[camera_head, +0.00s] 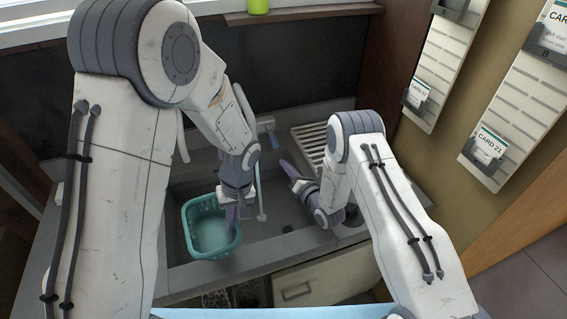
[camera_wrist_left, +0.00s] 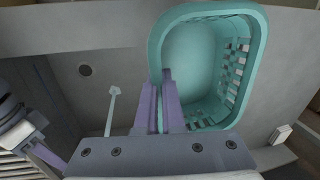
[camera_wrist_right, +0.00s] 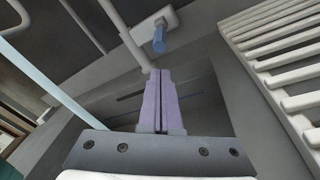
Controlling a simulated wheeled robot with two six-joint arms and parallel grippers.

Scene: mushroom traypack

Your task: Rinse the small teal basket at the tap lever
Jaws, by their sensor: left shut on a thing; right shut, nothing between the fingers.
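The small teal basket (camera_head: 188,235) hangs upright in or just above the sink at the left. My left gripper (camera_head: 232,212) is shut on its right rim. The left wrist view shows the closed fingers (camera_wrist_left: 164,100) over the rim of the basket (camera_wrist_left: 258,50), whose inside looks empty. The tap lever with its blue end (camera_head: 266,124) is on the back of the sink, up and right of the basket; it also shows in the right wrist view (camera_wrist_right: 159,40). My right gripper (camera_head: 288,168) is shut and empty, below and right of the lever.
A thin pale rod or stream (camera_head: 262,203) stands right of the basket; I cannot tell which. A slatted drainboard (camera_head: 308,140) lies right of the sink. A drain hole (camera_wrist_left: 85,70) shows in the sink floor. Card racks (camera_head: 440,70) hang on the right wall.

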